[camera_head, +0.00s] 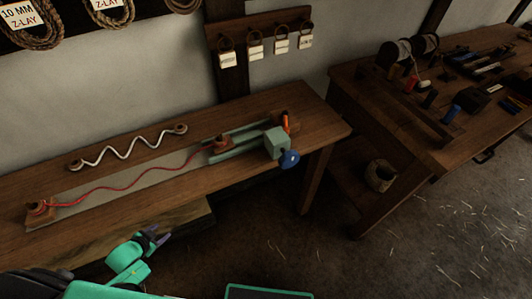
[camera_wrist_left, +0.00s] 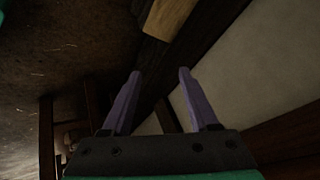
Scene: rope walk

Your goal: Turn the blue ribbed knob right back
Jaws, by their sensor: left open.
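The blue knob (camera_head: 289,159) sits on the front side of a grey-green box (camera_head: 275,142) at the right end of a long wooden bench (camera_head: 325,122). Its ribs are too small to make out. My left gripper (camera_head: 160,237) is in front of the bench at the lower left, well apart from the knob. In the left wrist view its two purple fingers (camera_wrist_left: 157,75) are spread with nothing between them. The knob does not show in the left wrist view. My right gripper is not in view.
On the bench, a red cord (camera_head: 125,187) runs between two wooden blocks, with a white wavy cord (camera_head: 128,148) behind it. An orange-red handle (camera_head: 286,122) stands beyond the box. A second table (camera_head: 420,140) with spools and tools is at right. The floor (camera_head: 270,235) in front is clear.

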